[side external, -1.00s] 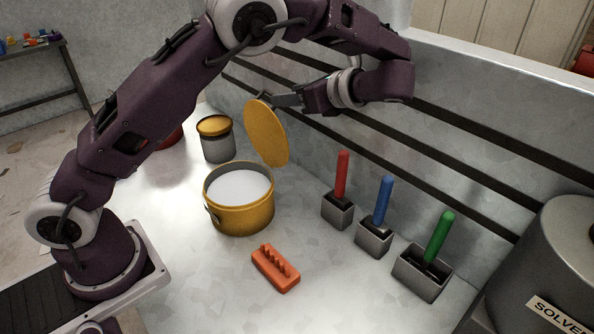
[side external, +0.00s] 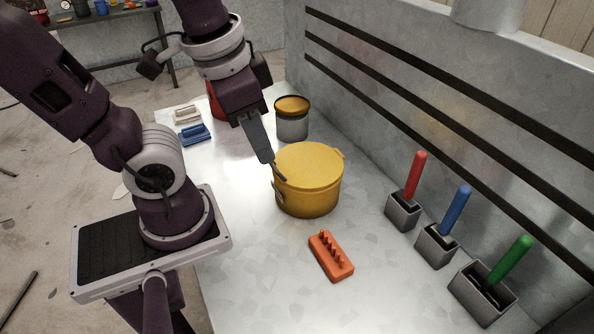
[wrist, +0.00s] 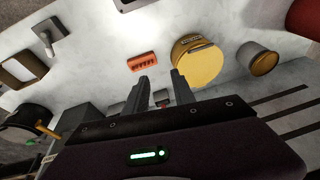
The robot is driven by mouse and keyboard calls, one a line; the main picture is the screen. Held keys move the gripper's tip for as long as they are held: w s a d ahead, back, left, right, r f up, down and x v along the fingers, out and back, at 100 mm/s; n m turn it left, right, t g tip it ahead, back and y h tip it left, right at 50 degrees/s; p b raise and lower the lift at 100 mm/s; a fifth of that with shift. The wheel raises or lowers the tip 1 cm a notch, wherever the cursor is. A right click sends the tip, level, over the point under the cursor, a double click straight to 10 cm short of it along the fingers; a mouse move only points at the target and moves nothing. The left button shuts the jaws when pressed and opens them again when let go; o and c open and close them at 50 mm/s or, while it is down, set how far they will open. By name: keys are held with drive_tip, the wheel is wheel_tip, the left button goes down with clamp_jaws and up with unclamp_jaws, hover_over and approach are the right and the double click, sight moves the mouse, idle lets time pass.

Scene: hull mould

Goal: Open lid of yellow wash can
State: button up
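The yellow wash can (side external: 308,198) stands upright on the metal bench, and its yellow lid (side external: 310,163) lies flat over the top. A small tab sticks out at the lid's right edge. The can and lid also show in the wrist view (wrist: 199,64), right of my fingers. My gripper (side external: 279,176) points down at the can's left side, close to the rim; I cannot tell whether it touches. In the wrist view, the two fingers of my gripper (wrist: 161,76) are apart with nothing seen held between their tips. The can's inside is hidden.
A grey jar with a yellow top (side external: 292,120) stands behind the can. An orange pegged block (side external: 331,256) lies in front. Red, blue (side external: 455,212) and green handles stand in holders at right, beside the slatted wall. Blue and white brushes (side external: 196,135) lie at back left.

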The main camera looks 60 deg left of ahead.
sight(278, 175)
drive_tip(key=w+a+f+m+g+y, duration=0.1)
drive_tip(key=w+f+m+y, duration=0.1)
drive_tip(key=f+m+y, duration=0.3)
drive_tip(key=w+a+f+m+g+y, duration=0.1)
drive_tip(key=w+a+f+m+y, duration=0.1)
drive_tip(key=f+m+y, duration=0.2)
drive_tip(key=w+a+f+m+g+y, duration=0.1)
drive_tip(key=w+a+f+m+y, duration=0.1)
drive_tip(key=f+m+y, duration=0.3)
drive_tip(key=shift+w+a+f+m+g+y, duration=0.1)
drive_tip(key=shift+w+f+m+g+y, duration=0.1)
drive_tip(key=shift+f+y, duration=0.6)
drive_tip(key=shift+w+f+m+g+y, duration=0.1)
drive_tip(key=shift+w+f+y, duration=0.05)
drive_tip(key=shift+f+y, duration=0.65)
drive_tip(key=shift+a+f, duration=0.2)
drive_tip(key=shift+f, duration=0.05)
drive_tip(key=a, duration=0.6)
drive_tip(key=shift+a, duration=0.35)
clamp_jaws()
drive_tip(key=shift+s, duration=0.1)
